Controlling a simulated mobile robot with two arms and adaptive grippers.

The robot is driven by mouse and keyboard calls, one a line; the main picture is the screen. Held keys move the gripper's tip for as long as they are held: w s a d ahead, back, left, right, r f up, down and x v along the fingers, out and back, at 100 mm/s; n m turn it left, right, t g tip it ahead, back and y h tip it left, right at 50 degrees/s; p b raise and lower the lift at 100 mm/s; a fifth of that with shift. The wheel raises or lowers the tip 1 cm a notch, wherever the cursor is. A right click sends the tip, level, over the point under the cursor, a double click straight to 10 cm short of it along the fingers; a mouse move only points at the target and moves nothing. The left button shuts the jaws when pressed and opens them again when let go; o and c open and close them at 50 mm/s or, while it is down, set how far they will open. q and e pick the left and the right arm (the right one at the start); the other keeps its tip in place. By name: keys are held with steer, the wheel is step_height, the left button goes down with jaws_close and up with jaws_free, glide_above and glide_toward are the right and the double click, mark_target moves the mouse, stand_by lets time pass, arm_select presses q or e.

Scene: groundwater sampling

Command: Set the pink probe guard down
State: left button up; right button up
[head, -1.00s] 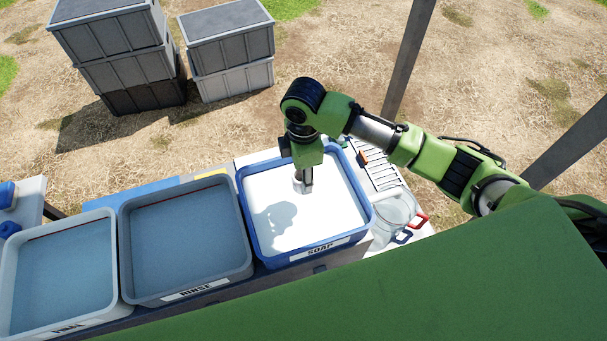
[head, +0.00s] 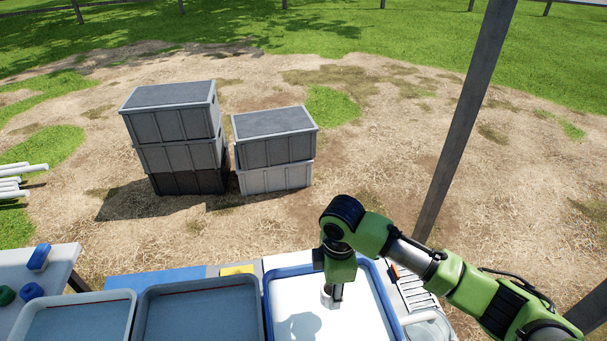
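My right gripper (head: 332,298) points down over the white-filled blue basin (head: 379,293), its arm coming in from the right. A small pale piece (head: 326,297) shows at its fingertips, too small to identify. I cannot tell whether it is the pink probe guard or whether the fingers are shut on it. No clearly pink object shows. My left gripper is not in view.
Two grey water basins (head: 203,281) (head: 131,293) stand to the left of the blue one. A drying rack (head: 417,290) and a clear container (head: 428,327) lie to its right. A side table (head: 55,263) with blue and green items is far left. Stacked crates (head: 187,180) (head: 275,180) stand beyond.

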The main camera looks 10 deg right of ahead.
steer(key=m+b, duration=0.2)
steer(key=s+d+r+m+b, duration=0.1)
steer(key=m+b, duration=0.1)
steer(key=r+m+b, duration=0.1)
steer(key=m+b, duration=0.1)
steer(key=m, duration=0.1)
steer(key=shift+s+d+b, duration=0.25)
steer(key=shift+d+b, duration=0.05)
steer(key=shift+b, duration=0.1)
arm_select(q)
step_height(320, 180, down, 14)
steer(key=b, duration=0.7)
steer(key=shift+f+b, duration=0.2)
steer(key=shift+b, duration=0.15)
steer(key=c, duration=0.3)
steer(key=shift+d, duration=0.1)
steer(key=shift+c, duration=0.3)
arm_select(e)
steer(key=s+d+r+m, duration=0.1)
steer(key=s+d+m, duration=0.3)
steer(key=s+m, duration=0.4)
steer(key=m, duration=0.2)
steer(key=shift+s+m, duration=0.2)
steer(key=shift+m, duration=0.1)
